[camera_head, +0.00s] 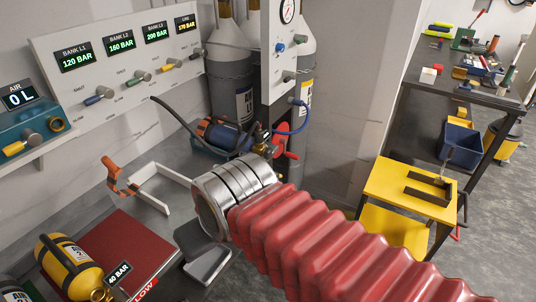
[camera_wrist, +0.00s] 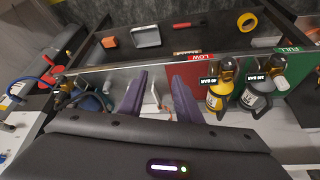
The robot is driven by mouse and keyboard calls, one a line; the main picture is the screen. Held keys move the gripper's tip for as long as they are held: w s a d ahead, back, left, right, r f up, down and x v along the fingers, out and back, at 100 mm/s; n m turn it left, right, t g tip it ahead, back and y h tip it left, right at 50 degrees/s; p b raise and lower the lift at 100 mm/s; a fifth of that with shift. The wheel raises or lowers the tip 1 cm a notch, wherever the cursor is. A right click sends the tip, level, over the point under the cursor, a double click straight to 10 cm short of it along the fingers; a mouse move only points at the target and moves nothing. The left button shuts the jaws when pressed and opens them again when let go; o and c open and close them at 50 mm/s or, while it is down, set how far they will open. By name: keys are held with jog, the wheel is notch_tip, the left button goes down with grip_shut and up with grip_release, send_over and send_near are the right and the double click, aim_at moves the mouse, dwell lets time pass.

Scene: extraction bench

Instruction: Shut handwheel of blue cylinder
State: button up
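The blue cylinder (camera_head: 222,135) lies on its side at the back of the bench, below the gauge panel. Its brass valve (camera_head: 258,138) points right, and a red handwheel (camera_head: 290,150) shows beside it. In the wrist view the blue cylinder (camera_wrist: 95,101) is at the left, partly hidden by my gripper's body, with the red handwheel (camera_wrist: 52,75) further left. My gripper (camera_wrist: 160,76) has its two purple fingers spread apart with nothing held between them. It is to one side of the cylinder, apart from the handwheel. In the head view the fingers are hidden.
A white bracket-like tool with an orange handle (camera_head: 112,170) lies between panel and arm. A yellow cylinder (camera_head: 72,265) lies on the red LOW mat (camera_head: 130,245). Dark hoses and tall grey cylinders (camera_head: 230,75) crowd the back. A yellow cart (camera_head: 400,185) stands right.

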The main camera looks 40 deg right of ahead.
jog(key=shift+o, duration=0.4)
